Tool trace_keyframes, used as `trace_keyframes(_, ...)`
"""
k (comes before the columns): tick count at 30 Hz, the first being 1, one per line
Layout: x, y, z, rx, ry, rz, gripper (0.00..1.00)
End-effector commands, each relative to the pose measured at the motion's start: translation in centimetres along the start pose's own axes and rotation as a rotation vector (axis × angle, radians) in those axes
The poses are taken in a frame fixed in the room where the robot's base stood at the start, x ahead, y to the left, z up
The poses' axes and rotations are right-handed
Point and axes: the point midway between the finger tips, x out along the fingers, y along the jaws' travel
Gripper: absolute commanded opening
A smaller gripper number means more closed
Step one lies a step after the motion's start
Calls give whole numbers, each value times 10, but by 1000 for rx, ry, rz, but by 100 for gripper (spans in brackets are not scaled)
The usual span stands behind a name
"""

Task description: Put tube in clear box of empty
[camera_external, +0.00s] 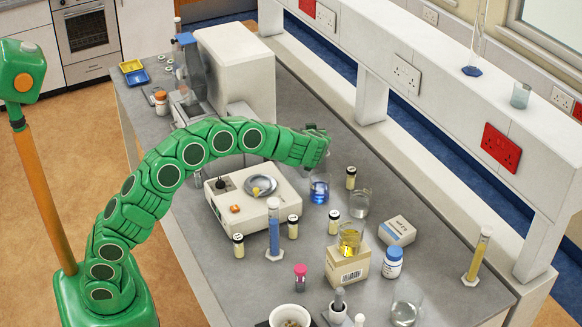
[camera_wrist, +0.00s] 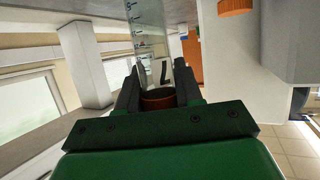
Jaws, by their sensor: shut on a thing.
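My gripper (camera_external: 318,152) is at the end of my green arm, raised over the bench above a flask of blue liquid (camera_external: 319,191). In the wrist view my gripper (camera_wrist: 157,88) has its dark jaws shut on a tube (camera_wrist: 159,100), whose reddish-brown end shows between them. A clear, marked glass wall (camera_wrist: 148,35) extends beyond the jaws; I cannot tell if it is part of the tube. In the external view the tube is not distinct at the jaws. I cannot make out a clear box in either view.
A white balance (camera_external: 253,200) is left of the gripper. A blue-filled cylinder (camera_external: 273,230), small vials, a glass beaker (camera_external: 359,203) and a carton under a yellow-filled beaker (camera_external: 340,268) crowd the near bench. A white raised shelf (camera_external: 450,85) runs along the right.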

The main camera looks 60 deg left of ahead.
Motion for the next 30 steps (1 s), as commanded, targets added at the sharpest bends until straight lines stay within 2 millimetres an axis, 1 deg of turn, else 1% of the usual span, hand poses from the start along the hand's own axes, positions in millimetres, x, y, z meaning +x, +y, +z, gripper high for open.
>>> trace_keyframes(16,4,0,11,1,-1,0,1)
trace_keyframes(17,4,0,11,1,-1,0,37)
trace_keyframes(21,4,0,11,1,-1,0,58)
trace_keyframes(22,4,0,10,1,-1,0,61)
trace_keyframes(30,4,0,10,1,0,0,61)
